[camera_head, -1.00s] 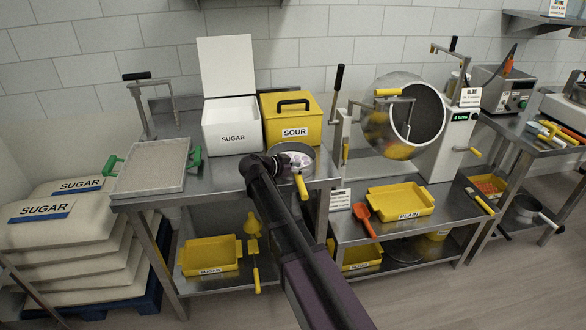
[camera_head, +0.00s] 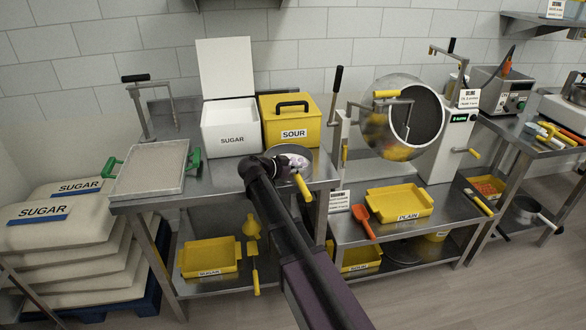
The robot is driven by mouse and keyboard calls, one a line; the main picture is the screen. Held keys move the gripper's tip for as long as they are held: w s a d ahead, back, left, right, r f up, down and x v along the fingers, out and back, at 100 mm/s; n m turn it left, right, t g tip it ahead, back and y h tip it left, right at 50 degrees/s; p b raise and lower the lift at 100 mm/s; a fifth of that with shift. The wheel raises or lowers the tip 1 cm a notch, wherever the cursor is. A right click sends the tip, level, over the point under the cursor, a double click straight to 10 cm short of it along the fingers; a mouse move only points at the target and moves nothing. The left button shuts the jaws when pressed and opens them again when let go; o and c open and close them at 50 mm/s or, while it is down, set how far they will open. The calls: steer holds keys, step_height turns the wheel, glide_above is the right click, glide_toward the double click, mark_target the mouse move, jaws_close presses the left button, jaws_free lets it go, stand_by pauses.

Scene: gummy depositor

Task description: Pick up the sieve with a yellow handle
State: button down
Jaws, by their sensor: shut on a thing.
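The sieve (camera_head: 299,153) is a round metal pan with a yellow handle (camera_head: 303,186) that points toward me. It is at the right end of the left steel table, in front of the yellow SOUR box. Pale and purplish pieces show inside it. My gripper (camera_head: 284,163) is at the sieve's left front side, beside the handle, and is shut on the sieve. The fingertips and the exact grip point are hidden by my own wrist. I cannot tell whether the sieve rests on the table or is slightly raised.
Behind stand the open white SUGAR box (camera_head: 231,130) and the yellow SOUR box (camera_head: 291,124). A powder-filled tray (camera_head: 150,170) is at the left. A tilted steel drum machine (camera_head: 404,115) stands at the right, above a yellow PLAIN tray (camera_head: 399,203). The table's middle is clear.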

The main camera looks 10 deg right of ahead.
steer(key=shift+r, duration=0.2)
step_height(320, 180, up, 4)
steer(key=p, duration=0.4)
steer(key=shift+f, duration=0.15)
steer(key=s+d+p, duration=0.1)
steer(key=s+d, duration=0.1)
steer(key=s, duration=1.3)
steer(key=shift+s+d+r, duration=0.3)
steer(key=shift+s+r, duration=0.1)
steer(key=shift+r, duration=0.05)
steer(key=shift+d, duration=0.15)
